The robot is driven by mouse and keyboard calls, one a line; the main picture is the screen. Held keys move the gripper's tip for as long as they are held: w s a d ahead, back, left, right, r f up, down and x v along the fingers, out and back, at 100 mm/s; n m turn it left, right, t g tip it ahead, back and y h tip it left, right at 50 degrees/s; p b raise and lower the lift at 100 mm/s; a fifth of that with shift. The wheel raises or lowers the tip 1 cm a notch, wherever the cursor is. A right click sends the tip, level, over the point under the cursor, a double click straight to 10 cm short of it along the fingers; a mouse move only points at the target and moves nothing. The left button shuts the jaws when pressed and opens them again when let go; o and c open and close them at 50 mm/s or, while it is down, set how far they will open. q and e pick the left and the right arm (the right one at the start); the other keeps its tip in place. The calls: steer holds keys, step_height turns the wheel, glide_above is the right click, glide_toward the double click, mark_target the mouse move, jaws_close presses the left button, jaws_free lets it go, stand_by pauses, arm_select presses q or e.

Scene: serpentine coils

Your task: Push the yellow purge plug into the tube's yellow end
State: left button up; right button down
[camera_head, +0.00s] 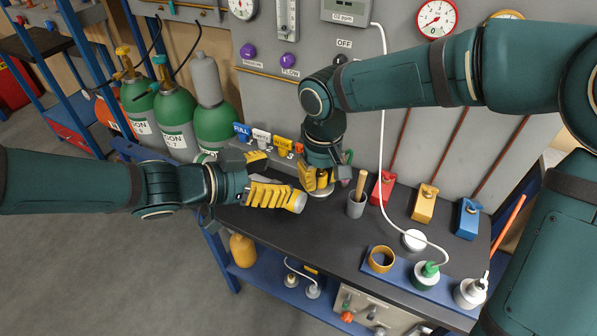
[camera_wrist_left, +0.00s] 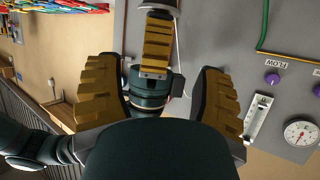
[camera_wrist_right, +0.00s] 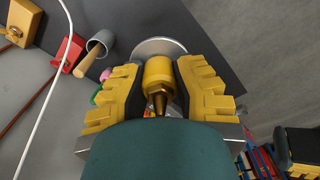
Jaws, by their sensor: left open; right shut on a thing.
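My right gripper (camera_head: 319,186) points down at the bench and is shut on a yellow cylinder with a tapered brass part, which looks like the purge plug (camera_wrist_right: 158,72). A pale round disc (camera_wrist_right: 158,45) shows just beyond the plug; I cannot tell whether they touch. My left gripper (camera_head: 285,180) is open and empty, just left of the right one. In the left wrist view its fingers stand wide apart, with part of my right gripper beyond them.
A grey cup with a wooden handle (camera_head: 357,200) stands right of my right gripper, then red (camera_head: 382,188), yellow (camera_head: 425,203) and blue (camera_head: 467,218) blocks. A white hose (camera_head: 382,120) hangs in front of the panel. A blue tray (camera_head: 400,283) holds a yellow ring. Green cylinders (camera_head: 175,120) stand left.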

mark_target(318, 171)
arm_select(q)
steer(key=x, duration=1)
steer(key=shift+w+d+f, duration=0.1)
steer(key=shift+d+f, duration=0.15)
steer(key=shift+d, duration=0.1)
jaws_close()
steer(key=shift+w+a, duration=0.1)
arm_select(e)
steer(key=c, duration=0.8)
jaws_free()
steer(key=shift+r, duration=0.1)
